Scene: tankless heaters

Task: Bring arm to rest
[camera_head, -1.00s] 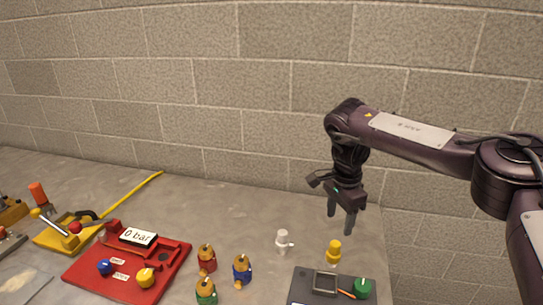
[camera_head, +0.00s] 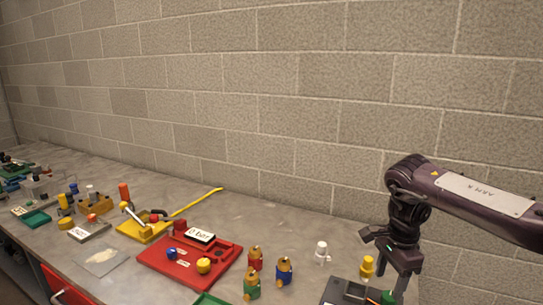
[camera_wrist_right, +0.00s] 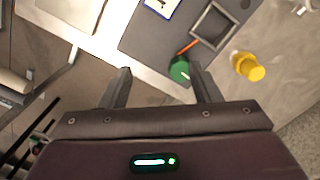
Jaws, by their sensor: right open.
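My right gripper (camera_head: 402,274) hangs fingers-down at the right end of the workbench in the head view, beside a yellow-topped fitting (camera_head: 367,266) and above a dark grey tray (camera_head: 340,293). In the right wrist view its two fingers (camera_wrist_right: 160,88) are spread apart with nothing between them. A green knob (camera_wrist_right: 179,70) lies just beyond the right-hand finger in that view, on the edge of the grey tray (camera_wrist_right: 150,40). The yellow fitting (camera_wrist_right: 246,66) stands to the right of it. My left gripper is not in view.
A block wall rises behind.

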